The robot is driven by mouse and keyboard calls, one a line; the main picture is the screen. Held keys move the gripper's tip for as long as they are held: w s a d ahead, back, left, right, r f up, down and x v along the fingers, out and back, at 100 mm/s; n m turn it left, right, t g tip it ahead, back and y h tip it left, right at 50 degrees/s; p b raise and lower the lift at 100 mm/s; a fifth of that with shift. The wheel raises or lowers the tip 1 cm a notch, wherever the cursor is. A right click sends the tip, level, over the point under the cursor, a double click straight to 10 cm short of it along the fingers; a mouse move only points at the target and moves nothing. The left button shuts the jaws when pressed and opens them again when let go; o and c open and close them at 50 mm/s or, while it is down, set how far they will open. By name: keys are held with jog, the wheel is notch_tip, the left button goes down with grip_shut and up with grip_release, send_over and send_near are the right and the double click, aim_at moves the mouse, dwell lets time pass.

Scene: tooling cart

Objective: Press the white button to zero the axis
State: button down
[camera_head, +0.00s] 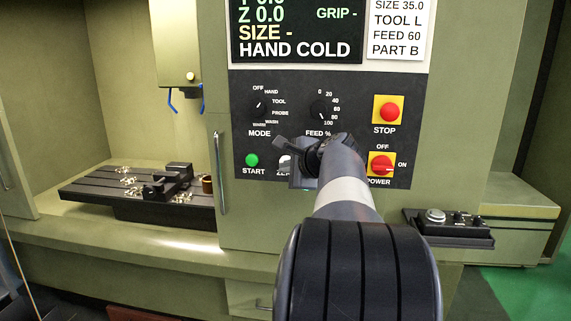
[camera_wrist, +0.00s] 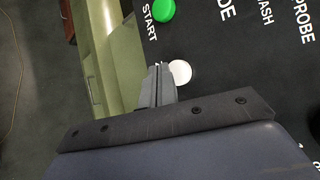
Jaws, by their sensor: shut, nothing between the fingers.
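The white button (camera_wrist: 181,72) is on the black control panel, close beside my gripper's fingertips (camera_wrist: 160,68) in the wrist view. The fingers are shut and empty; their tips lie just left of the button in that view, partly overlapping its edge. Whether they touch the panel or button, I cannot tell. The green button also shows in the wrist view (camera_wrist: 163,10).
The mode knob (camera_head: 259,110) and feed knob (camera_head: 321,110) sit above my gripper. The red STOP button (camera_head: 389,111) and red power switch (camera_head: 381,164) are to the right. A door handle (camera_head: 220,172) is left of the panel. A vise (camera_head: 172,181) stands in the open bay.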

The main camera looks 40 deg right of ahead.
jog(key=shift+w+d, duration=0.1)
jog(key=shift+d, duration=0.05)
jog(key=shift+w+d, duration=0.2)
dwell(0.3)
jog(key=shift+w+d+p, duration=0.35)
jog(key=shift+d+p, duration=0.1)
jog(key=shift+p, duration=0.05)
dwell(1.4)
jog(key=shift+s, duration=0.1)
jog(key=shift+s+a+b, duration=0.35)
jog(key=shift+s+a, duration=0.1)
jog(key=shift+a, duration=0.15)
jog(key=shift+a, duration=0.1)
jog(key=s+a, duration=0.1)
jog(key=a, duration=0.1)
jog(key=s+a+b, duration=0.1)
jog(key=s, duration=0.1)
jog(key=shift+s+a, duration=0.15)
jog(key=shift+a, duration=0.2)
